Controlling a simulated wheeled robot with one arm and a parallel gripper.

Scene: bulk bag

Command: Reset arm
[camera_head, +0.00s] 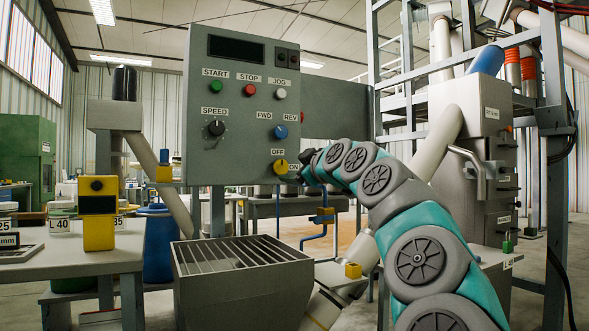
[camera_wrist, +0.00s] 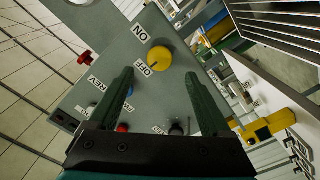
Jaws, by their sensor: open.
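My gripper (camera_head: 306,165) is at the right edge of the grey control panel (camera_head: 235,90), close beside the yellow OFF/ON knob (camera_head: 281,167). My teal and grey arm reaches to it from the lower right. In the wrist view my gripper (camera_wrist: 160,74) is open, its two dark fingers wide apart with nothing between them. The yellow knob (camera_wrist: 160,58) shows just beyond the fingertips, apart from them. I cannot tell for sure which label its pointer faces.
A hopper with a slatted grate (camera_head: 243,255) stands below the panel. A table (camera_head: 70,262) with a yellow device (camera_head: 98,213) is at left. A grey machine and frame (camera_head: 475,150) stand close at right. Some floor shows between them.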

